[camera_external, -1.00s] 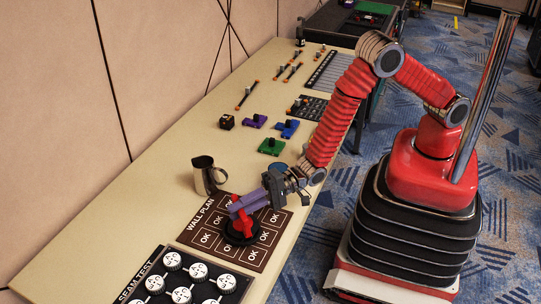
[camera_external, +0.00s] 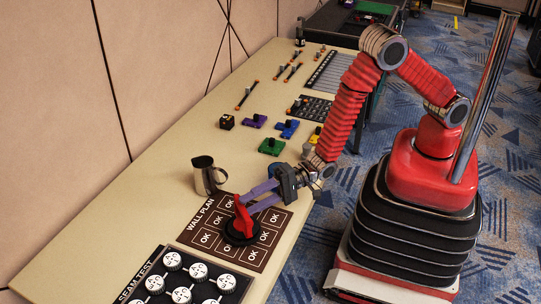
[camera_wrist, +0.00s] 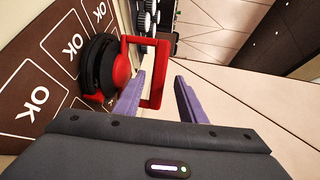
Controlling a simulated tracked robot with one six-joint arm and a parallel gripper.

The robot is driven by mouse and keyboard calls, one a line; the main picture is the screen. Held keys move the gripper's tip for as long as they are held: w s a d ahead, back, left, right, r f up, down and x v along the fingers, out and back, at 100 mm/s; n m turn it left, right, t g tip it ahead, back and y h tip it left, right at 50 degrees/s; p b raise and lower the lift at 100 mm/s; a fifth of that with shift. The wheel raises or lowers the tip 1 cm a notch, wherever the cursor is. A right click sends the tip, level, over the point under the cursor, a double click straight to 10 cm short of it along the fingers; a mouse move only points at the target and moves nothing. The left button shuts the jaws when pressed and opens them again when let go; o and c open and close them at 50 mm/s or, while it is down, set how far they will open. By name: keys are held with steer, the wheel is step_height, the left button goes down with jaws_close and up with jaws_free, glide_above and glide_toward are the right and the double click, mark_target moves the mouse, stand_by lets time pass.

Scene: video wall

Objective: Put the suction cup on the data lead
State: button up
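The suction cup (camera_external: 242,225) has a red loop handle and a round black base. It sits on the brown wall plan board, and it also shows at the left of the wrist view (camera_wrist: 98,68). My gripper (camera_external: 247,204) has its two purple fingers apart at the red handle. In the wrist view, the handle's outer bar shows between the fingers of my gripper (camera_wrist: 160,76); contact cannot be told. I cannot tell which thing is the data lead. Several thin dark pieces with orange ends, one of them nearest (camera_external: 246,95), lie farther up the table.
The wall plan board (camera_external: 249,254) has OK squares. A metal jug (camera_external: 208,177) stands behind it, near the wall. The seam test board (camera_external: 148,278) is at the front. Purple (camera_external: 255,121), blue (camera_external: 287,129) and green (camera_external: 271,147) pieces lie beyond. Table left of the jug is clear.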

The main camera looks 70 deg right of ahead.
steer(key=v, duration=0.8)
steer(key=shift+d, duration=0.1)
stand_by(0.7)
